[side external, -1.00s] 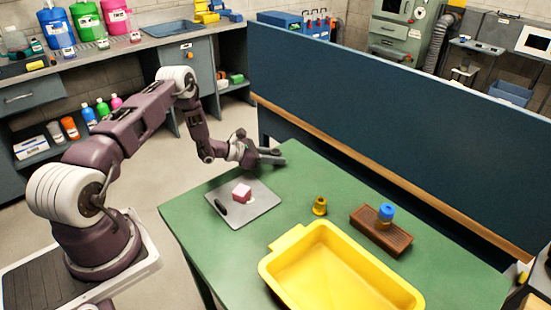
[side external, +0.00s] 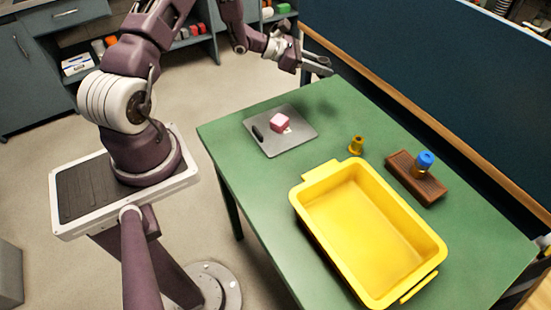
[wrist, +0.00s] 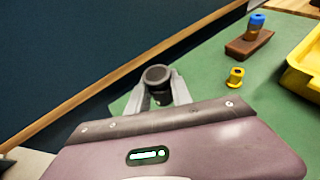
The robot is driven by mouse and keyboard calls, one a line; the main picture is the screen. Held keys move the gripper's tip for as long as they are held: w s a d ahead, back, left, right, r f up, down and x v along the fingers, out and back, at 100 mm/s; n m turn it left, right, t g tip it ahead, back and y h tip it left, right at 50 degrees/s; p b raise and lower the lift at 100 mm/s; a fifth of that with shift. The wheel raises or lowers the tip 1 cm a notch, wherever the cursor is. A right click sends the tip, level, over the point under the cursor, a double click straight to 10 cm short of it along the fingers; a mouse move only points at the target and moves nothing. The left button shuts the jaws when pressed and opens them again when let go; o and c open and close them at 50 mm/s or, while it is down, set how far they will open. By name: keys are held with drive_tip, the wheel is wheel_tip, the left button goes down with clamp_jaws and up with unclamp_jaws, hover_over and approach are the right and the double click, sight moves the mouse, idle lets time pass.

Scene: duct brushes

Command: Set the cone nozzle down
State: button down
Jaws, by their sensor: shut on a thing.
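My gripper (side external: 318,66) is above the far end of the green table, clear of its top. In the wrist view my gripper (wrist: 160,96) is shut on a dark grey round piece with a rimmed end, which I take for the cone nozzle (wrist: 157,76). Its lower part is hidden between the fingers and behind my wrist. In the side view it is too small and dark to tell from the fingers. The green table (side external: 240,150) has bare surface below and around the gripper.
A grey board (side external: 298,140) carries a pink block (side external: 280,122) and a black item. A small yellow fitting (side external: 356,145) stands right of it. A brown block (side external: 430,188) holds a blue-topped piece (side external: 425,160). A yellow tub (side external: 305,200) fills the near side. A blue partition (side external: 440,80) runs behind.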

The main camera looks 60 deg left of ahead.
drive_tip(key=s+d+r+m+g+h, duration=0.25)
drive_tip(key=s+d+r, duration=0.25)
drive_tip(key=s+d, duration=0.35)
drive_tip(key=m+g+h, duration=0.4)
drive_tip(key=m+g, duration=0.1)
drive_tip(key=m, duration=0.1)
hover_over(268, 179)
wheel_tip(268, 179, down, 10)
drive_tip(key=r, duration=0.1)
wheel_tip(268, 179, down, 8)
drive_tip(key=shift+f, duration=0.1)
drive_tip(key=shift+f, duration=0.1)
drive_tip(key=c, duration=1.1)
unclamp_jaws()
drive_tip(key=shift+c, duration=0.2)
